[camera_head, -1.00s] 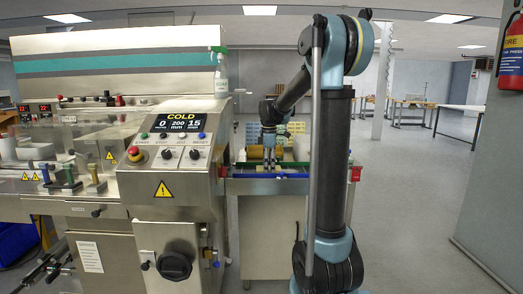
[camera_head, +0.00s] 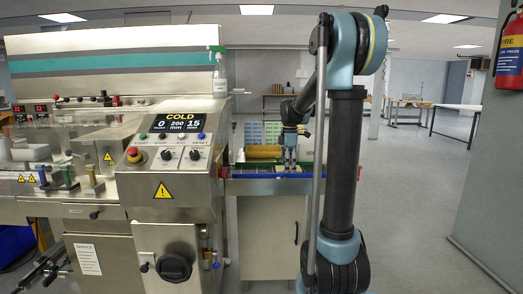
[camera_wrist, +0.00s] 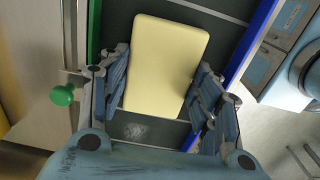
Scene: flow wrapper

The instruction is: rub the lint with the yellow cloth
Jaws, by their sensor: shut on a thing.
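The yellow cloth (camera_wrist: 168,62) is a flat, rounded rectangle between the two fingers of my gripper (camera_wrist: 162,78) in the wrist view. My gripper is shut on it. The cloth lies over a dark belt (camera_wrist: 222,50); I cannot tell whether it touches the belt. The lint (camera_wrist: 137,130) is a pale, fuzzy patch on the belt, just below the cloth's near edge in the picture and uncovered. In the head view my gripper (camera_head: 290,160) points down over the conveyor at the machine's right end; cloth and lint cannot be made out there.
A green rail (camera_wrist: 94,30) and a blue rail (camera_wrist: 250,45) border the belt. A green knob (camera_wrist: 62,95) sticks out left of it. The control panel (camera_head: 178,136) stands left of the conveyor, with a spray bottle (camera_head: 220,78) above. Open floor lies to the right.

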